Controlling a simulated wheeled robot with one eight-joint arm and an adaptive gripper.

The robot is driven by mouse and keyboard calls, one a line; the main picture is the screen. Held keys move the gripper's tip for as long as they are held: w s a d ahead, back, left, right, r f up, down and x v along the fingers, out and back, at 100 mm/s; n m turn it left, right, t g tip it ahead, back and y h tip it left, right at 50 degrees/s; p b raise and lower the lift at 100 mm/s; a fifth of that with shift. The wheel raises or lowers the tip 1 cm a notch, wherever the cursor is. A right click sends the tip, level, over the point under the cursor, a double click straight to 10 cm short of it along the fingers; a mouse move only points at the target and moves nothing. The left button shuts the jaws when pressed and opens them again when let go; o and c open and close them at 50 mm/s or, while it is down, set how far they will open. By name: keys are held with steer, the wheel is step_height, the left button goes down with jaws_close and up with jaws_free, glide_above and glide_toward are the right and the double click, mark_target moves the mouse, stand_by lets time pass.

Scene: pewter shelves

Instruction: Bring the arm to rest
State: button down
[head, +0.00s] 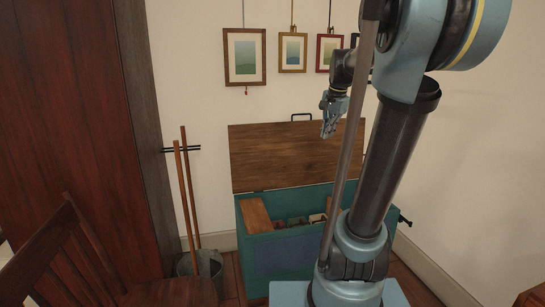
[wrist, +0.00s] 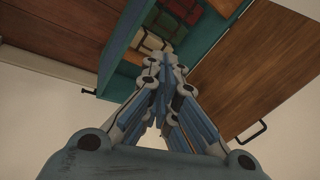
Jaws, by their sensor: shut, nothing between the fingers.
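My gripper (head: 330,117) is raised in front of the wall and the open wooden lid in the head view, with its fingers pointing down. In the wrist view my gripper (wrist: 165,65) has its fingers drawn together at the tips, with nothing held between them. My arm rises from the base at the lower right of the head view and bends back toward the wall.
A teal chest (head: 258,213) stands against the wall with its wooden lid (head: 270,158) up and several items inside. A wooden chair (head: 65,255), a bucket (head: 210,266) with poles and a dark red cabinet (head: 70,120) stand left. Framed pictures (head: 244,57) hang above.

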steer(key=s+f+n, duration=0.5)
steer(key=s+f, duration=0.6)
steer(key=s, duration=0.2)
steer(key=s+a+f+n+g, duration=0.1)
steer(key=s+f+n, duration=0.5)
steer(key=s+f, duration=0.5)
steer(key=s, duration=0.2)
steer(key=shift+s+a+f+h, duration=0.15)
steer(key=shift+s+a+h, duration=0.15)
steer(key=shift+s+h, duration=0.1)
